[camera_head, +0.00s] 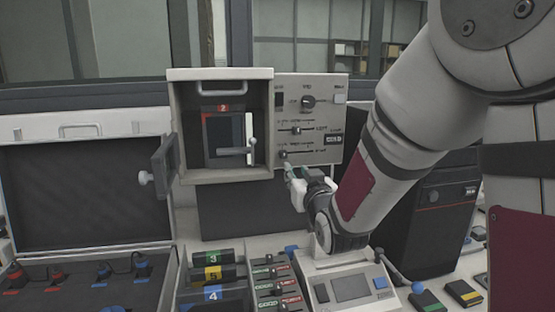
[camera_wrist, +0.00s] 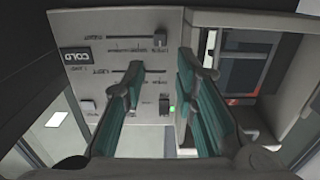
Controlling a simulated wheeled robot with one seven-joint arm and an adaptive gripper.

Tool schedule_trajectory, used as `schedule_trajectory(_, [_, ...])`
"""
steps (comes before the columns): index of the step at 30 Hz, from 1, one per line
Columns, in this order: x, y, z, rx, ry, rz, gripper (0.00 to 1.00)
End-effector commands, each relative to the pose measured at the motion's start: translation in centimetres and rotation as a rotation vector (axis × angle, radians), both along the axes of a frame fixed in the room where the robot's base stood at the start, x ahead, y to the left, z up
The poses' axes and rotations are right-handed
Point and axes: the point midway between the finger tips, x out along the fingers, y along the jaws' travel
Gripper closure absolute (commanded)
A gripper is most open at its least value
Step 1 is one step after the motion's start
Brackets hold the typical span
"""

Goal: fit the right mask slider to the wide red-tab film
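The film with a red tab numbered 2 (camera_head: 222,108) stands inside the open press chamber; a red part also shows in the wrist view (camera_wrist: 238,100). The press's control panel (camera_head: 313,85) carries two horizontal sliders, an upper slider (camera_head: 297,130) and a lower slider (camera_head: 284,154); their small labels are not legible. The lower slider's knob also shows in the wrist view (camera_wrist: 160,38). My gripper (camera_head: 291,173) is in front of the panel's lower left corner, just below the lower slider. In the wrist view its teal fingers (camera_wrist: 164,85) are apart with nothing held between them.
The chamber door (camera_head: 165,165) hangs open to the left. A grey lever (camera_head: 237,151) crosses the chamber front. An open case (camera_head: 85,200) lies at the left.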

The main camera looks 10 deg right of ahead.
Motion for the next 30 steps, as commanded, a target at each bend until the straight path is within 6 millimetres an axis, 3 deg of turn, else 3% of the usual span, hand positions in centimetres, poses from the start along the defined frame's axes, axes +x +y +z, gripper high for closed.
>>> schedule_trajectory(18, [10.7,0.0,0.0,-0.001,0.002,0.000,0.73])
schedule_trajectory(24, [12.7,0.0,0.0,0.000,0.003,0.000,0.73])
schedule_trajectory(30, [13.2,0.0,0.0,0.000,0.002,0.000,0.73])
